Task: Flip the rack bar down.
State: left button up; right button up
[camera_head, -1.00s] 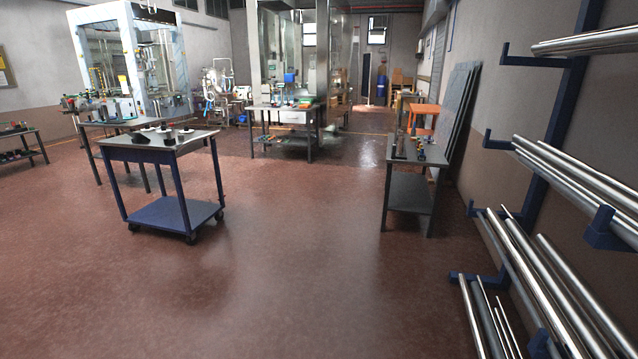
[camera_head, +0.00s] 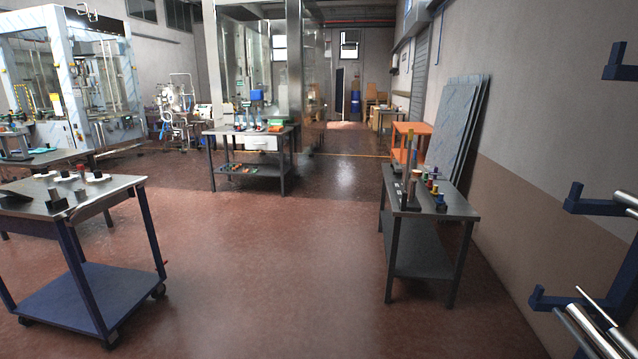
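A wall rack with dark blue arms (camera_head: 586,206) stands at the right edge, with metal bars (camera_head: 598,334) resting on its lower arms. I cannot tell whether the rack bar of the task is any of these. On the dark side table (camera_head: 460,206) at right stand an upright rod and several small coloured pieces, too small to make out. Neither of my grippers is in view.
A blue wheeled cart (camera_head: 125,188) with small parts on top stands at left. A work table (camera_head: 250,140) stands further back, before a glass-walled machine. Grey panels (camera_head: 462,125) lean on the right wall. The red-brown floor (camera_head: 250,270) between cart and side table is clear.

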aim_at(411, 133)
jog(key=i+j+z, duration=0.2)
jog(key=i+z, duration=0.25)
jog(key=i+j+z, duration=0.45)
jog(key=i, duration=0.2)
jog(key=i+j+u, duration=0.3)
jog(key=i, duration=0.85)
jog(key=i+j+u, duration=0.1)
jog(key=i+u, duration=0.15)
jog(key=i, duration=0.95)
